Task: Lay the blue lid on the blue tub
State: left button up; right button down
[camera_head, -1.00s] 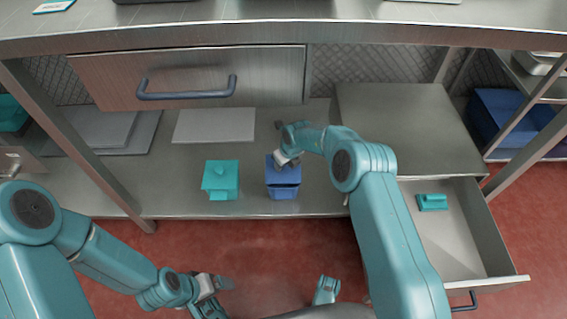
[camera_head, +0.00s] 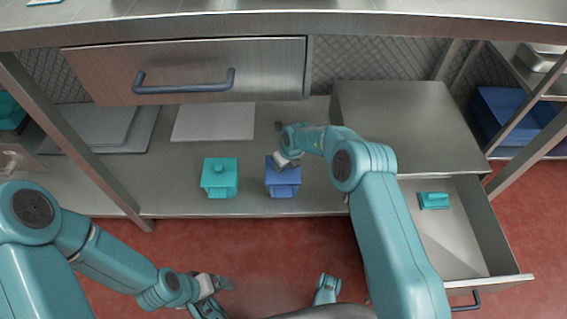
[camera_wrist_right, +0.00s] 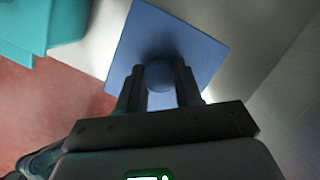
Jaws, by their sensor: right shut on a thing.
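The blue tub (camera_head: 284,191) stands on the lower metal shelf near its front edge. The blue lid (camera_head: 285,175) lies over the tub's top, and no gap shows between them in the head view. My right gripper (camera_head: 284,160) is at the lid from above. In the right wrist view the right gripper (camera_wrist_right: 160,82) is shut on the round knob of the blue lid (camera_wrist_right: 180,45), which hides the tub below. My left gripper (camera_head: 222,284) is low at the front, over the red floor, away from the tub; its finger gap is unclear.
A teal tub with a teal lid (camera_head: 220,178) stands just left of the blue tub. An open drawer (camera_head: 455,245) at right holds a small teal block (camera_head: 433,201). A closed drawer (camera_head: 190,70) hangs above the shelf. A grey board (camera_head: 213,122) lies behind the tubs.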

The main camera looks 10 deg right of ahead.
jog(key=shift+f, duration=0.35)
jog(key=shift+f+b, duration=0.2)
jog(key=shift+b, duration=0.2)
jog(key=shift+c, duration=0.9)
grip_release()
